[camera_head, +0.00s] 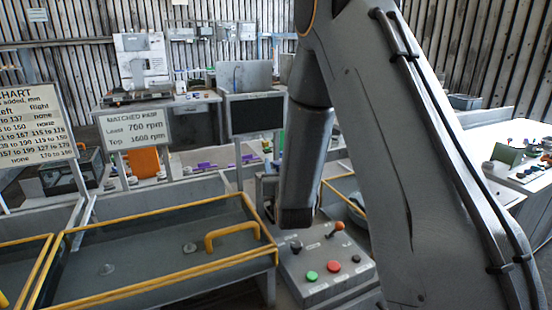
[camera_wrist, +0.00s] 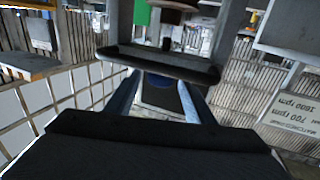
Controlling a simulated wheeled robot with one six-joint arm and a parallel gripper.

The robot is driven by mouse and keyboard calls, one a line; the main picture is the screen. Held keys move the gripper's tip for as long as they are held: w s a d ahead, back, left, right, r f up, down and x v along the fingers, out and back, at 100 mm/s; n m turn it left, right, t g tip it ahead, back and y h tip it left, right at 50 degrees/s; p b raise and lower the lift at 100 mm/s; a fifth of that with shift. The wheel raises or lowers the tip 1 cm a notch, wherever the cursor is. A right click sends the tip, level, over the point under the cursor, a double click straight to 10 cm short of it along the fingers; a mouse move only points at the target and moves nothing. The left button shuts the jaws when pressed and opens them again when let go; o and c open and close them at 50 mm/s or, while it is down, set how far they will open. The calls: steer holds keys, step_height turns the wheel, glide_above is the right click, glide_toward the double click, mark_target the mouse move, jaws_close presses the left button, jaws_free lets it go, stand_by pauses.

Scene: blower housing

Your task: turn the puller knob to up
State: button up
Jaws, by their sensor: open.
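A grey control panel (camera_head: 308,292) stands low in the head view, just past the lower end of my arm. It carries a dark knob (camera_head: 297,246) at the back left and a lever with an orange tip (camera_head: 339,226) at the back right. A green button (camera_head: 312,276), a red button (camera_head: 334,266) and small dark controls are also on it. The labels are too small to read, so I cannot tell which control is the puller knob. My gripper (camera_wrist: 160,98) is open and looks empty in the wrist view; the panel is not recognisable there.
A grey tray with yellow rails (camera_head: 130,293) lies left of the panel. A "matched pair" sign (camera_head: 135,129), a chart board (camera_head: 35,125) and a dark board (camera_head: 256,116) stand behind. A bench with small parts (camera_head: 520,190) is at the right. My arm hides much of the centre right.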

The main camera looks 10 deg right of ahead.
steer(key=shift+w+d+p, duration=0.15)
steer(key=shift+w+p, duration=0.25)
steer(key=shift+w, duration=0.95)
steer(key=shift+w+d+p, duration=0.15)
steer(key=shift+w+p, duration=0.25)
steer(key=shift+w, duration=0.95)
steer(key=c, duration=1.1)
steer(key=shift+o, duration=0.2)
steer(key=shift+n+y+b, duration=0.3)
steer(key=shift+y, duration=0.1)
steer(key=shift+s+a+n+g+y+b, duration=0.25)
steer(key=shift+a+n+g+y+b, duration=0.5)
steer(key=shift+n+g+y, duration=1.1)
steer(key=shift+s+a+n+g+y+b, duration=0.35)
steer(key=shift+n+g+y+b, duration=0.6)
steer(key=shift+n+y, duration=1.85)
steer(key=shift+s+a+n+g+y+b, duration=0.2)
steer(key=shift+a+n+g+y+b, duration=0.7)
steer(key=shift+y, duration=2.45)
steer(key=shift+d+r+n+g, duration=0.1)
steer(key=shift+d+n+g, duration=0.1)
steer(key=shift+n+g, duration=0.25)
